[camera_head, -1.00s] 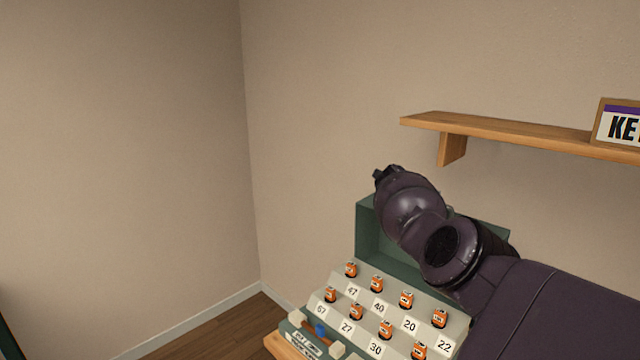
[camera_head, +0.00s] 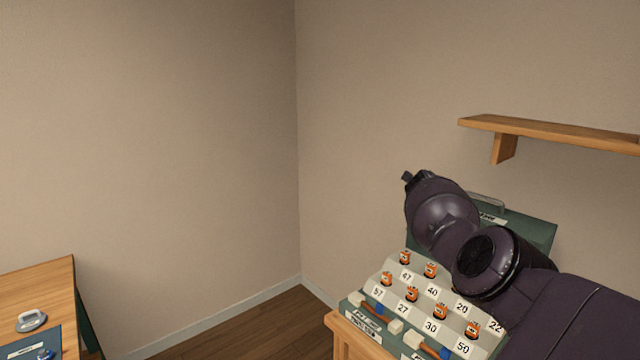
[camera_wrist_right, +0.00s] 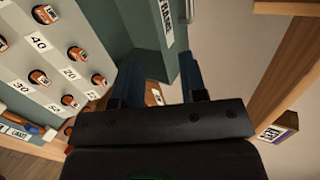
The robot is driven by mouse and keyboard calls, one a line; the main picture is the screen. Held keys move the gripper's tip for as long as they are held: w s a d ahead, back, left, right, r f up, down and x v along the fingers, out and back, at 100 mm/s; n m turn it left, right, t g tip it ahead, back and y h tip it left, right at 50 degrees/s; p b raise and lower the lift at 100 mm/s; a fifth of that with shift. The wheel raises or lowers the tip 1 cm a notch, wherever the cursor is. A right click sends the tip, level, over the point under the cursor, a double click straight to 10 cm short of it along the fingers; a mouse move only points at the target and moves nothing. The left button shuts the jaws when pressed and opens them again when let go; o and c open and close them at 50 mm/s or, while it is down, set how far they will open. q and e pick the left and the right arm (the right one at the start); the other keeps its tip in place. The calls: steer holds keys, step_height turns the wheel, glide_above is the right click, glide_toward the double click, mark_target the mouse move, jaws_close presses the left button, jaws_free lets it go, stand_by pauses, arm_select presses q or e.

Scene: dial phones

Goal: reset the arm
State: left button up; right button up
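My right arm (camera_head: 480,245) reaches in from the lower right in the head view, raised in front of a grey and green board of orange-capped pegs. Its fingers are hidden or too small to read there. In the right wrist view my right gripper (camera_wrist_right: 158,82) has its two dark blue fingers spread apart, with nothing between them. The fingers are near a green panel (camera_wrist_right: 153,35) with a white label. My left gripper is not in view.
The numbered board (camera_head: 388,268) stands on a wooden stand (camera_head: 352,338). A wooden shelf (camera_head: 545,130) is on the wall at right. A wooden table (camera_head: 40,285) with a grey handled item (camera_head: 31,320) is at lower left. The floor between is clear.

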steer(key=d+r+n+t+h, duration=0.1)
steer(key=d+r+n+t, duration=0.15)
steer(key=r, duration=0.45)
steer(key=d+r+n+t+h, duration=0.1)
steer(key=r+n+t, duration=0.1)
steer(key=r+t, duration=0.35)
steer(key=d+r+n+t+h, duration=0.1)
steer(key=r+n+t, duration=0.1)
steer(key=r, duration=0.6)
steer(key=s+a+f+n+y+b, duration=0.1)
steer(key=s+a+f+n+y, duration=0.25)
steer(key=s+f+n, duration=0.5)
steer(key=s+a+f+n+y, duration=0.2)
steer(key=s+f+n+y, duration=0.35)
steer(key=f, duration=0.65)
steer(key=s+a+f+n+y+b, duration=0.1)
steer(key=s+a+f+n+y, duration=0.15)
steer(key=s+f+n, duration=0.6)
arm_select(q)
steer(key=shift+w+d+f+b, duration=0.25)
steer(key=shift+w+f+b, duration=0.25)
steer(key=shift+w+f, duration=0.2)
arm_select(e)
steer(key=s+a+f+g, duration=0.2)
steer(key=s+f+g, duration=0.4)
steer(key=s+f, duration=2.3)
steer(key=s, duration=0.4)
steer(key=shift+a+g+y, duration=0.35)
steer(key=shift+g, duration=0.05)
steer(key=shift+f, duration=0.1)
